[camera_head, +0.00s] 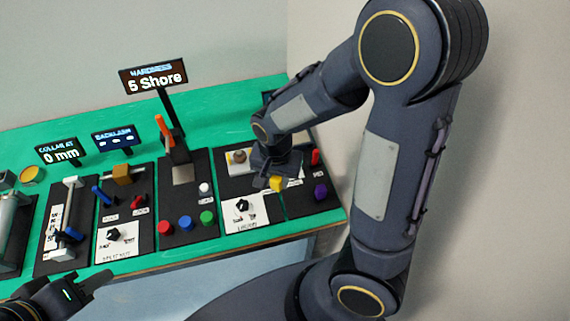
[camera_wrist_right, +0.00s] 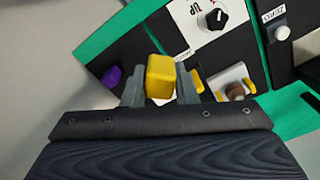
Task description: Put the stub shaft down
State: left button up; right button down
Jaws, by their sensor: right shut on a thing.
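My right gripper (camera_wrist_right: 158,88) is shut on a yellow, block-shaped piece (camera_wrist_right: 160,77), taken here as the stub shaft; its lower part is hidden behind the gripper. In the head view the yellow piece (camera_head: 276,183) shows just below the right gripper (camera_head: 270,172), over the dark panel at the right end of the bench. I cannot tell whether it touches the panel. My left gripper (camera_head: 92,284) is at the lower left, in front of the bench edge and away from the panels; its opening is unclear.
A white fixture with yellow tabs and a brownish round part (camera_wrist_right: 235,92) lies beside the right gripper. A purple knob (camera_head: 320,191), a red knob (camera_head: 315,157) and a black dial (camera_head: 242,206) are close by. A "5 Shore" display (camera_head: 153,78) stands behind. Green bench top (camera_head: 215,118) is clear at the back.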

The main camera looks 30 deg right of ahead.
jog(key=w+d+f+b, duration=0.8)
jog(key=w, duration=0.1)
jog(key=shift+w+d+f, duration=0.15)
jog(key=shift+d+f, duration=0.05)
jog(key=shift+f, duration=0.15)
jog(key=shift+w+d+f, duration=0.25)
jog(key=shift+w, duration=0.05)
jog(key=shift+w+d+f+b, duration=0.1)
jog(key=shift+d+f+b, duration=0.05)
jog(key=shift+f+b, duration=0.2)
notch_tip(320, 180, down, 3)
jog(key=b, duration=0.3)
jog(key=shift+w+d+f, duration=0.1)
jog(key=shift+w+f, duration=0.05)
jog(key=shift+f, duration=0.05)
jog(key=shift+r, duration=0.2)
